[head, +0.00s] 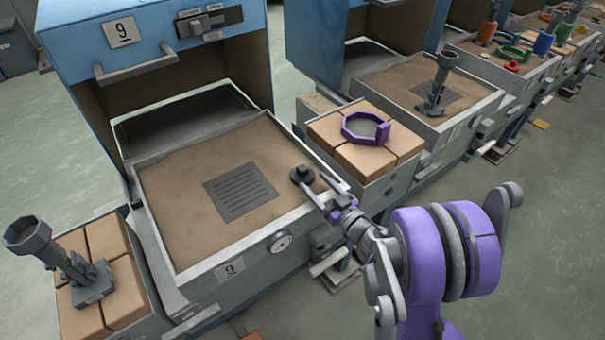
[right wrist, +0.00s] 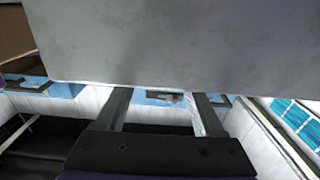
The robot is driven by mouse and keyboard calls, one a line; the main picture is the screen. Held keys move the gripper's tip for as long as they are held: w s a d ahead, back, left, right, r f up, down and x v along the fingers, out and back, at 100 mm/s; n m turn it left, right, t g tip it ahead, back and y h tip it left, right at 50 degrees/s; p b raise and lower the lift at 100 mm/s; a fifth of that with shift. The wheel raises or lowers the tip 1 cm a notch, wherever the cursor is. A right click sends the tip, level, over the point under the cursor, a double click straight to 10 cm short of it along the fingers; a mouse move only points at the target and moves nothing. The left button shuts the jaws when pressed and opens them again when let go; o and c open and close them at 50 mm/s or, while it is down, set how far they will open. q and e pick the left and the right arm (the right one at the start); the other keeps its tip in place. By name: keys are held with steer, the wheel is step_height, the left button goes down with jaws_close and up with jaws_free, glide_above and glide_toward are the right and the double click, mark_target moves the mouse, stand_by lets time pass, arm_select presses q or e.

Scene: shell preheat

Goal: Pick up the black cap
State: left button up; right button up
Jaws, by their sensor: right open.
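The black cap (head: 302,174), a small dark round piece with a knob on top, sits on the sand bed at its right edge, in the head view. My right gripper (head: 316,184) is open, its two fingers apart and pointing toward the cap from the right. The fingertips are close to the cap; I cannot tell whether they touch it. In the right wrist view the open fingers (right wrist: 162,100) show with no object clearly seen between them. A large blurred grey surface (right wrist: 180,45) fills the top of that view. My left gripper is not in view.
The sand bed (head: 185,165) has a dark slotted grate (head: 240,191) in its middle. A blue furnace (head: 165,50) marked 9 stands behind it. A purple ring (head: 366,128) lies on tan blocks at right. Grey stemmed pieces stand at left (head: 62,258) and upper right (head: 438,85).

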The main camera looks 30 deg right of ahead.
mark_target(305, 171)
steer(key=w+p, duration=0.1)
steer(key=w, duration=0.4)
jaws_close()
